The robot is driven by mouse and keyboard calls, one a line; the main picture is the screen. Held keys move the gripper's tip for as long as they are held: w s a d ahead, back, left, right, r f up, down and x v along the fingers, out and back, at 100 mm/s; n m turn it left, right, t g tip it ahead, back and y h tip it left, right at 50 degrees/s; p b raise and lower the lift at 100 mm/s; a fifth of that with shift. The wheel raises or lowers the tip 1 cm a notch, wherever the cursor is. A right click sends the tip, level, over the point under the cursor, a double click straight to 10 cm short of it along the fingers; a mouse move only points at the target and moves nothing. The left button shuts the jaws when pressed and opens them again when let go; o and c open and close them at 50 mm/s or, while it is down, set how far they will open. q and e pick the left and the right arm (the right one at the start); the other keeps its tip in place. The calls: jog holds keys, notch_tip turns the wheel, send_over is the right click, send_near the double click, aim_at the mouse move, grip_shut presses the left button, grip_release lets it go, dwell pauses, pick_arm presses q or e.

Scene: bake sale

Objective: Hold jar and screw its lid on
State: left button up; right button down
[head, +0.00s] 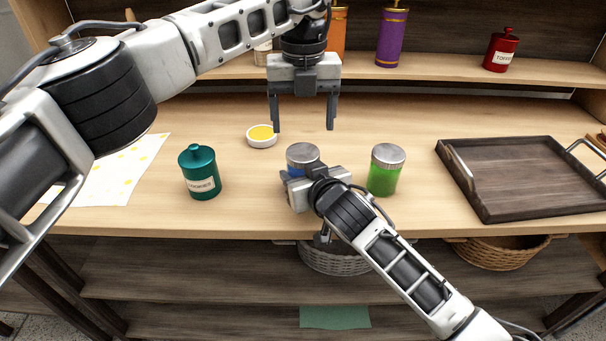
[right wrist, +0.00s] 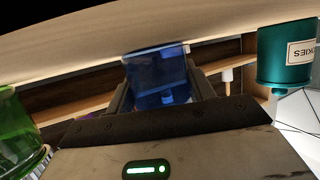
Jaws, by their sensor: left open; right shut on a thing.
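A blue jar (right wrist: 158,78) stands on the table near its front edge, seen in the right wrist view between the fingers. In the head view a silver lid (head: 303,154) shows on top of it; whether it is screwed tight cannot be told. My right gripper (head: 300,180) is shut on the blue jar from the front and hides most of its body. My left gripper (head: 303,125) is open and empty, fingers pointing down, above and slightly behind the lid and apart from it.
A green jar with a silver lid (head: 386,170) stands close right of the right gripper. A teal canister (head: 199,172) and a small yellow-filled dish (head: 261,137) are left. A dark tray (head: 500,205) lies at right. A shelf with bottles (head: 392,38) runs behind the left gripper.

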aim_at(303, 152)
pick_arm(q)
jog(key=n, duration=0.2)
jog(key=r+n, duration=0.1)
jog(key=n, duration=0.3)
jog(key=r+n, duration=0.1)
jog(key=n, duration=0.1)
jog(key=shift+f, duration=0.15)
jog(key=shift+f, duration=3.95)
jog(key=c, duration=1)
jog(key=m, duration=1.3)
